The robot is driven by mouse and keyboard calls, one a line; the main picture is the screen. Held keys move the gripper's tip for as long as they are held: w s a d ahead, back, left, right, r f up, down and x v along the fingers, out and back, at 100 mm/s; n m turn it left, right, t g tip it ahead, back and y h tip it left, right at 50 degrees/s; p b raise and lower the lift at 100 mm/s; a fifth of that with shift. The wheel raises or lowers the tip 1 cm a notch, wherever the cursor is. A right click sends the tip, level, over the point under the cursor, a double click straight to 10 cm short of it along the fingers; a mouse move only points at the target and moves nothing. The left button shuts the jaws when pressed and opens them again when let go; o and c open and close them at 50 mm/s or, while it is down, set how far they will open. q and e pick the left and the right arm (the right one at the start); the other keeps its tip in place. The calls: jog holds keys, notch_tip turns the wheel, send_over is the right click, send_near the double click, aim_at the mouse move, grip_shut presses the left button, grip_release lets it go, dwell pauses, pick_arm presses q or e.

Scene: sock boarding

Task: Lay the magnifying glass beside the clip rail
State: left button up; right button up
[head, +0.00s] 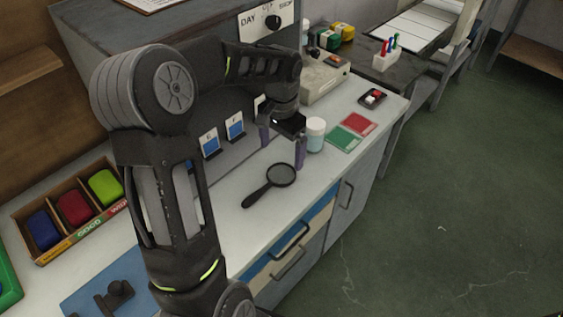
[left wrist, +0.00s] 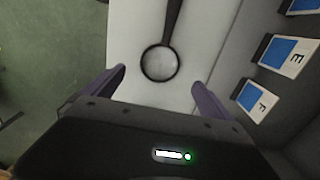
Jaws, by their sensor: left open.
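The black magnifying glass (head: 268,184) lies flat on the white counter, its round lens towards the back and its handle towards the front left. In the left wrist view its lens (left wrist: 160,64) shows just beyond and between my fingertips, with the handle running up out of the picture. My left gripper (head: 282,147) is open and empty, with purple fingers, above the counter behind the lens. Blue-and-white cards (head: 210,142) stand along the grey cabinet face, apparently at the clip rail; cards marked E and F show in the left wrist view (left wrist: 284,55). My arm hides part of this row.
A white-lidded jar (head: 315,134) stands close to the right finger. Green and red cards (head: 350,133) lie beyond it. A wooden tray (head: 72,207) of coloured blocks and a blue board (head: 100,283) are at left. Counter around the magnifying glass is clear; its front edge is near.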

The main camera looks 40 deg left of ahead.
pick_arm(q)
notch_tip(320, 180, up, 5)
jog(key=shift+f, duration=0.2)
jog(key=shift+o, duration=0.3)
jog(key=shift+f, duration=0.1)
jog(key=s+d+f+n+y+b, duration=0.1)
jog(key=b, duration=0.2)
jog(key=s+d+f+n+t+b, duration=0.1)
jog(key=f+b, duration=0.1)
jog(key=b, duration=0.1)
jog(key=d+f+n+t+y+b, duration=0.1)
jog(key=n+b, duration=0.1)
jog(key=b, duration=0.2)
jog(key=shift+s+f+y, duration=0.15)
jog(key=shift+s+y, duration=0.15)
jog(key=shift+s, duration=0.1)
jog(key=shift+s+a+f+n+t, duration=0.15)
jog(key=shift+n+t, duration=0.15)
jog(key=shift+n, duration=0.8)
jog(key=shift+a+f+n+y, duration=0.1)
jog(key=shift+n+y, duration=0.2)
jog(key=shift+n, duration=0.5)
jog(key=n, duration=0.2)
jog(key=shift+w+a+n, duration=0.1)
jog(key=shift+w+n, duration=0.1)
jog(key=shift+n, duration=0.1)
